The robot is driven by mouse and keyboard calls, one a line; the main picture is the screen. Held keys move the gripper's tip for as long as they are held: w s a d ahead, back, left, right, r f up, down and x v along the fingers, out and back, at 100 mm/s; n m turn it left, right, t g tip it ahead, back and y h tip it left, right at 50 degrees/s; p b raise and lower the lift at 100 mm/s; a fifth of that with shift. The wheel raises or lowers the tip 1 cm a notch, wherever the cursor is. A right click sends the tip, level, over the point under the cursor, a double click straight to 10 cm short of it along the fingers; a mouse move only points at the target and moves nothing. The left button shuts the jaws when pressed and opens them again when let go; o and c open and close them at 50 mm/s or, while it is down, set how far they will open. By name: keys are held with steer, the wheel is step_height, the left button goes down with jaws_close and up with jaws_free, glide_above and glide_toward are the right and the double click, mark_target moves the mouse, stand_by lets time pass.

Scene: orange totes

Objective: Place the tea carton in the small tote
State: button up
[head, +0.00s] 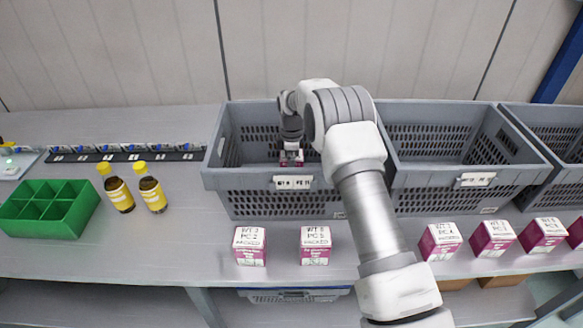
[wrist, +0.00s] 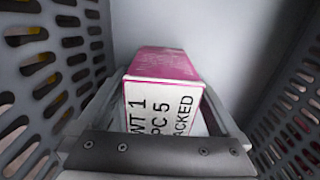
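A pink and white tea carton (wrist: 164,98), marked "WT 1 PC 5 PACKED", is between the two fingers of my gripper (wrist: 163,92). The fingers lie against its left and right sides. In the head view my gripper (head: 291,150) points down inside the left grey tote (head: 265,205), with the carton (head: 291,160) below it, near the front wall. That wall hides the carton's lower part. I cannot tell whether the carton touches the tote floor. The wrist view shows slotted tote walls on both sides.
Two cartons (head: 250,246) (head: 315,245) stand in front of this tote, and several more (head: 440,241) stand to the right. Another grey tote (head: 455,195) adjoins it. Two yellow-capped bottles (head: 151,192) and a green divided box (head: 48,210) are at left.

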step_height(320, 180, up, 13)
steer(key=shift+f, duration=0.15)
steer(key=s+d+r+m+t, duration=0.1)
steer(key=s+d+r+m, duration=0.3)
steer(key=s+r, duration=0.45)
steer(key=s+d+r+m+t, duration=0.2)
steer(key=s+d+r+m, duration=0.2)
steer(key=s+r, duration=0.5)
steer(key=s+d+m+t, duration=0.1)
steer(key=s+m, duration=0.4)
steer(key=s, duration=0.6)
steer(key=s+d+m+t, duration=0.1)
steer(key=s+d+m, duration=0.3)
steer(key=s, duration=0.7)
steer(key=shift+s+f+m+t, duration=0.3)
steer(key=shift+f+m, duration=0.15)
steer(key=shift+m, duration=0.05)
